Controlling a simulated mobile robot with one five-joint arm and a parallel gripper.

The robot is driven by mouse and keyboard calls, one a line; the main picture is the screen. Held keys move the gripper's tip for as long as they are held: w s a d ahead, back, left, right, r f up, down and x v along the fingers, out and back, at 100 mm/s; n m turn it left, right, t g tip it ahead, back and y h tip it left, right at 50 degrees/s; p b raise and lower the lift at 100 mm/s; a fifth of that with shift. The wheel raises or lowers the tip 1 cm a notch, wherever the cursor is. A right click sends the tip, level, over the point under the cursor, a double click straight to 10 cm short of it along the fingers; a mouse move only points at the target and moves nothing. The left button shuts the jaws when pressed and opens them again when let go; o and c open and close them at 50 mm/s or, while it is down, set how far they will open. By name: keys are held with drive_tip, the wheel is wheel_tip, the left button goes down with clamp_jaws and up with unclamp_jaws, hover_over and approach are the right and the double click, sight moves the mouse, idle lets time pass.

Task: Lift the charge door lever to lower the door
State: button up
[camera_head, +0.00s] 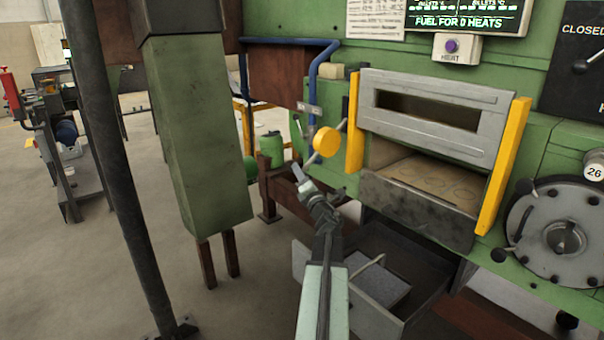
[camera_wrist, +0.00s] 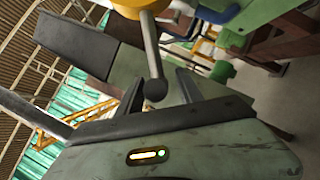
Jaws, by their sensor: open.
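The charge door lever shows in the head view as a yellow round hub (camera_head: 326,142) with a thin rod slanting down to the left. In the wrist view, the lever's grey rod (camera_wrist: 151,48) hangs from the yellow hub (camera_wrist: 140,5) and ends in a dark ball knob (camera_wrist: 155,89). My gripper (camera_head: 300,178) is open just below the hub; in the wrist view its fingers (camera_wrist: 160,80) stand either side of the knob. Contact cannot be told. The grey charge door (camera_head: 435,88) is raised between yellow guides, with the opening below it uncovered.
A grey bin (camera_head: 390,318) stands below the furnace mouth, near my arm. A blue pipe (camera_head: 312,75) runs beside the lever. A round grey hatch (camera_head: 560,235) is at the right. A green column (camera_head: 200,130) stands left, with open floor beyond.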

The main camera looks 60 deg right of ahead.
clamp_jaws()
idle(1.2)
